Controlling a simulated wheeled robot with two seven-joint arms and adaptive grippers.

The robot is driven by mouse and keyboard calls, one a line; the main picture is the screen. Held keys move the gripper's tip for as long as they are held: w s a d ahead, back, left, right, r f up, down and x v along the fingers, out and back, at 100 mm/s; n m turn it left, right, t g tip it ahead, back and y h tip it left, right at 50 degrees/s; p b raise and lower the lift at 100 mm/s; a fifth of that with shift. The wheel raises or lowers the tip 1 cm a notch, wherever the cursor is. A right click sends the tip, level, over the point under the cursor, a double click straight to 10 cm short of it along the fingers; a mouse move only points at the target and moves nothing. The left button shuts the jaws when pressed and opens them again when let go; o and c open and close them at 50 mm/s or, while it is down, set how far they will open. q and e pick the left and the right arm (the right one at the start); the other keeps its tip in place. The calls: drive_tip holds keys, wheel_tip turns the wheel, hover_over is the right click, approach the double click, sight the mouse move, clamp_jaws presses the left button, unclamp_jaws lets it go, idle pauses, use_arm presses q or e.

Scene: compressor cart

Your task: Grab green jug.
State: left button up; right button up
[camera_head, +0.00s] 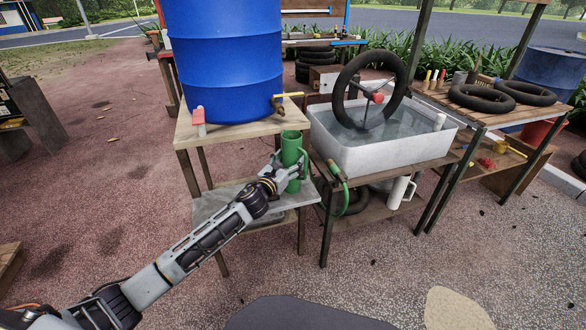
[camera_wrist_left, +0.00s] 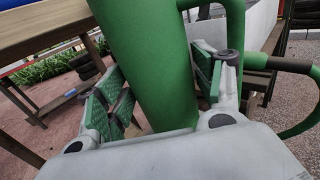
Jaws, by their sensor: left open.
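The green jug (camera_head: 292,153) stands upright at the right end of the grey lower shelf (camera_head: 215,203), below the blue barrel's tap. My left gripper (camera_head: 283,172) reaches it from the front left in the head view. In the left wrist view the jug (camera_wrist_left: 152,65) fills the space between the two fingers of my left gripper (camera_wrist_left: 162,105). The fingers are open, one on each side of the jug's body. The jug's handle (camera_wrist_left: 236,35) is at the upper right there. My right gripper is not in view.
A blue barrel (camera_head: 225,60) with a brass tap (camera_head: 279,104) stands on the wooden table (camera_head: 230,134) above. To the right, a white water tub (camera_head: 375,155) holds a wheel (camera_head: 350,85). A green hose (camera_head: 345,187) hangs close to the jug's right side.

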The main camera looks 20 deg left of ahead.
use_arm(q)
drive_tip(key=shift+w+d, duration=0.2)
drive_tip(key=shift+w, duration=0.5)
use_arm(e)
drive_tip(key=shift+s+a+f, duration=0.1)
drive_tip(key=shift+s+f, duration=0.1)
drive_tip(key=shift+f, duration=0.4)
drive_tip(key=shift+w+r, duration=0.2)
use_arm(q)
drive_tip(key=c, duration=0.8)
drive_tip(key=shift+r, duration=0.15)
